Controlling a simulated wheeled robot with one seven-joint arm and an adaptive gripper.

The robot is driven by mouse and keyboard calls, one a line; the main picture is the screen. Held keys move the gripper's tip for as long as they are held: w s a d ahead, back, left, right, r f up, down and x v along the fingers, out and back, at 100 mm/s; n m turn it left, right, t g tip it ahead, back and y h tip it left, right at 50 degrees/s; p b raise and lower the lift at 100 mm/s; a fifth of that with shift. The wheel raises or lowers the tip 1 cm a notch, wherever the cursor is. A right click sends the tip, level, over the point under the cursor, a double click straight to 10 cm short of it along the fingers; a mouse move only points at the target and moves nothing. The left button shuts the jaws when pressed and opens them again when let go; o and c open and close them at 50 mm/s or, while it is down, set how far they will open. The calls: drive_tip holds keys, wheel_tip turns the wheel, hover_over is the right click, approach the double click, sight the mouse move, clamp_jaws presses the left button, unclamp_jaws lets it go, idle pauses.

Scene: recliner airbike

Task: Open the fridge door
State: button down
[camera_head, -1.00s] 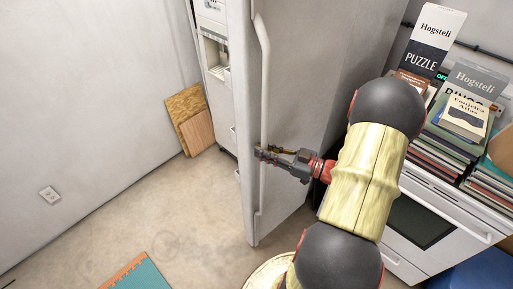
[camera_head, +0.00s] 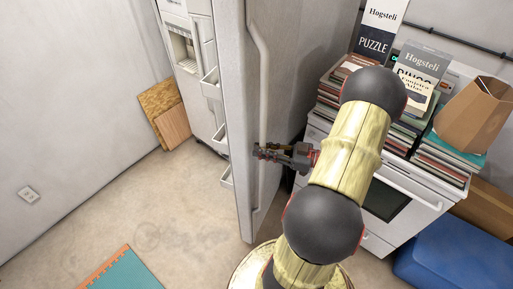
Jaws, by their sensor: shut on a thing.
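The white fridge door (camera_head: 235,120) stands swung out from the fridge body (camera_head: 184,50), which is at the upper left of the door. A long white vertical handle (camera_head: 263,95) runs along the door's face. My gripper (camera_head: 264,151) is shut on the handle at its lower middle part, reaching in from the right. The fingertips are small and partly merge with the handle. Door shelves or drawers (camera_head: 211,84) show in the gap between the door and the body. Most of the fridge's interior is hidden by the door.
Right of the door stands a white stove (camera_head: 415,192) piled with books (camera_head: 440,150) and a brown paper bag (camera_head: 474,112). A blue box (camera_head: 445,255) is at the lower right. Wooden boards (camera_head: 165,115) lean on the left wall. The floor at left is clear, with a teal mat (camera_head: 128,272).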

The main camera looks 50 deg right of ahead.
drive_tip(key=shift+s+d+r, duration=0.1)
drive_tip(key=shift+s+d, duration=0.05)
drive_tip(key=c, duration=2)
unclamp_jaws()
drive_tip(key=shift+c, duration=0.2)
drive_tip(key=v, duration=1.2)
